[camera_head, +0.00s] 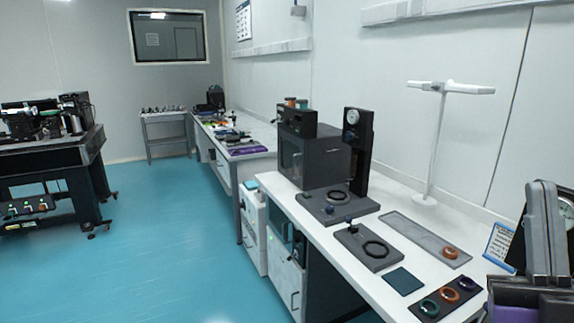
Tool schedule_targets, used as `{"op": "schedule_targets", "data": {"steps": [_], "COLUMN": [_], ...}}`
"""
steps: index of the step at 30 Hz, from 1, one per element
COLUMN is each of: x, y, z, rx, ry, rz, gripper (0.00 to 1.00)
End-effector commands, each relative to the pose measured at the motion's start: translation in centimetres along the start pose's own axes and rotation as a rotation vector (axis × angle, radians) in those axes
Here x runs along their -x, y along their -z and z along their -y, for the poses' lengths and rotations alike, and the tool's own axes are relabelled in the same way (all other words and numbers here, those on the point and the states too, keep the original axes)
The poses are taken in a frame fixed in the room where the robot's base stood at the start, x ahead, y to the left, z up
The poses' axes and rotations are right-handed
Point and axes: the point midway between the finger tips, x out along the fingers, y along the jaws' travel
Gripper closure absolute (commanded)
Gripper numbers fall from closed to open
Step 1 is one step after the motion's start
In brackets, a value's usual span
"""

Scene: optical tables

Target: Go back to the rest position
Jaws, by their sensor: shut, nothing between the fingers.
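My gripper cannot be made out in the head view, so its fingers and place are not seen. A grey upright form (539,232) with a rounded top stands close at the right edge. It is cut off by the frame, and I cannot tell what it is.
A white bench (330,234) runs along the right wall, with a dark box-shaped device (325,160), a dial gauge stand (357,150), a white T-shaped stand (436,140) and a dark tray of rings (449,299). A black table (60,157) stands left. Blue floor between is clear.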

Motion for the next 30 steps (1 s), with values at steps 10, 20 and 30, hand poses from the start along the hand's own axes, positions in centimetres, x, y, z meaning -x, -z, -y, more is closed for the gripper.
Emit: {"op": "schedule_targets", "data": {"steps": [10,20,30], "x": [13.2,27.0,39.1], "y": [-2.8,-0.7,5.6], "z": [2.6,5.0,4.4], "rx": [-0.273,-0.426,-0.462], "ry": [-0.074,-0.012,0.199], "rz": [0.446,0.845,1.179], "gripper": [1.0,1.0,1.0]}}
